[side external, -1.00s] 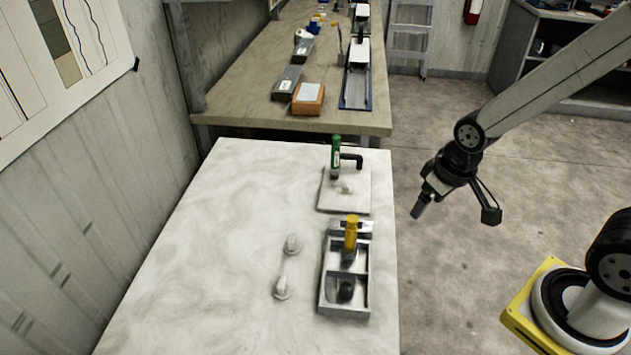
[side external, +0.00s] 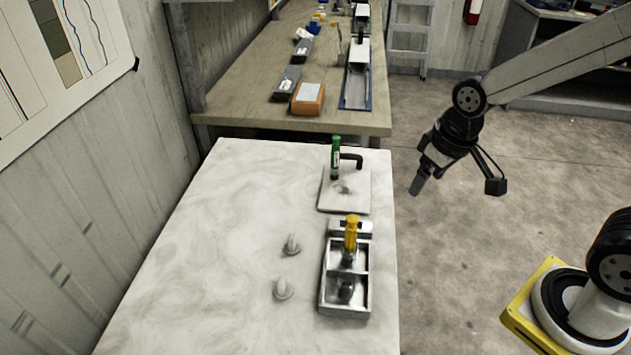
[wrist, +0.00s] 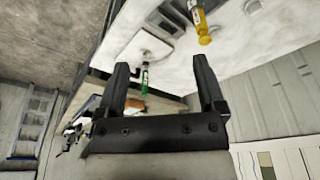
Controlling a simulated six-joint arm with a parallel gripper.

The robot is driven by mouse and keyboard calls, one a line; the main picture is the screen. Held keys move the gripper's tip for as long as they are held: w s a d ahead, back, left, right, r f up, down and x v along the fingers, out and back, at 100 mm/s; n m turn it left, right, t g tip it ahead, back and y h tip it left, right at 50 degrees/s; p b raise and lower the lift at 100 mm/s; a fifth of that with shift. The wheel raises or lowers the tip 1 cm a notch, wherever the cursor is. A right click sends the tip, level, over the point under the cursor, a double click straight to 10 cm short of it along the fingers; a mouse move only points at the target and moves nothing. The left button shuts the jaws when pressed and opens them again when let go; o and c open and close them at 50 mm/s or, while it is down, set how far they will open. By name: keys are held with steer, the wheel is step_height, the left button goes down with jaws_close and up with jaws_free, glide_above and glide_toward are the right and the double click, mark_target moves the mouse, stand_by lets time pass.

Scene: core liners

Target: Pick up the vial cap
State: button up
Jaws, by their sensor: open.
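I cannot tell for sure which thing is the vial cap. Two small pale pieces, one farther back (side external: 291,246) and one nearer (side external: 282,289), lie on the white table left of a grey tray (side external: 323,290). A yellow-topped upright piece (side external: 351,232) stands in the tray, and a dark round piece (side external: 346,291) sits in its near compartment. The yellow top also shows in the wrist view (wrist: 204,36). My gripper (side external: 418,185) hangs off the table's right side, above the floor. In the wrist view, its two fingers (wrist: 163,80) are apart with nothing held between them.
A green-topped piece (side external: 336,150) stands beside a dark bracket at a pale square plate (side external: 345,203), behind the tray. A bench (side external: 240,95) with an orange box (side external: 308,100) is farther back. The white table's left half (side external: 200,250) is clear.

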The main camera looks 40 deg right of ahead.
steer(key=w+a+r+n+g, duration=0.1)
steer(key=w+a+n, duration=0.3)
steer(key=w+a, duration=0.55)
steer(key=n+g, duration=0.1)
steer(key=n, duration=0.4)
glide_above(281, 282)
steer(key=f, duration=0.1)
step_height(281, 282, down, 17)
steer(key=shift+d, duration=0.15)
steer(key=shift+f, duration=1.45)
steer(key=shift+f, duration=2.6)
jaws_close()
